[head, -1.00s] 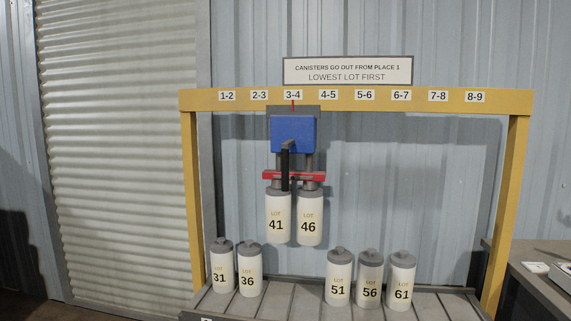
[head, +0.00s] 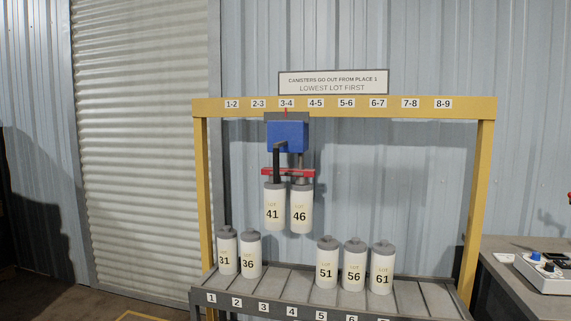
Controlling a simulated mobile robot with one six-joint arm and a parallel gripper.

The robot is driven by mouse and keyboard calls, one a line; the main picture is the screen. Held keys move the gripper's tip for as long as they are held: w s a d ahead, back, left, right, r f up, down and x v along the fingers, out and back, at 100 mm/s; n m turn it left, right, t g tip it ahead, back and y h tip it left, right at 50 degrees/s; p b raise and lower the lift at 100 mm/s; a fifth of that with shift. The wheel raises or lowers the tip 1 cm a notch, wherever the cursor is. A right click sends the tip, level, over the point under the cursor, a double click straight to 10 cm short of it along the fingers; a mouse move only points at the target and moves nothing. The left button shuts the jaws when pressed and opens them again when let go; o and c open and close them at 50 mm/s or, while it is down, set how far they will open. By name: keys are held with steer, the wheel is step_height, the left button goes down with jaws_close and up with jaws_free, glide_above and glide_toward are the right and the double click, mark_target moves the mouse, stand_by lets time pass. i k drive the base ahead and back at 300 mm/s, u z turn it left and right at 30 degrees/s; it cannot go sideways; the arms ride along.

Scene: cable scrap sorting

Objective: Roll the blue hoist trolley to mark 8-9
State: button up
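Mark 8-9 (head: 443,104) is at the right end of the beam. My gripper is not in the head view.
Canisters 31 (head: 228,252), 36 (head: 251,256), 51 (head: 326,264), 56 (head: 353,267) and 61 (head: 381,269) stand on the rack (head: 424,295). A gap lies below the raised pair. A bench with a control box (head: 548,268) stands at right.

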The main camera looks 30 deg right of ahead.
mark_target(288, 131)
steer(key=k, duration=0.55)
steer(key=u, duration=0.55)
steer(key=i, duration=2.15)
steer(key=z, duration=0.05)
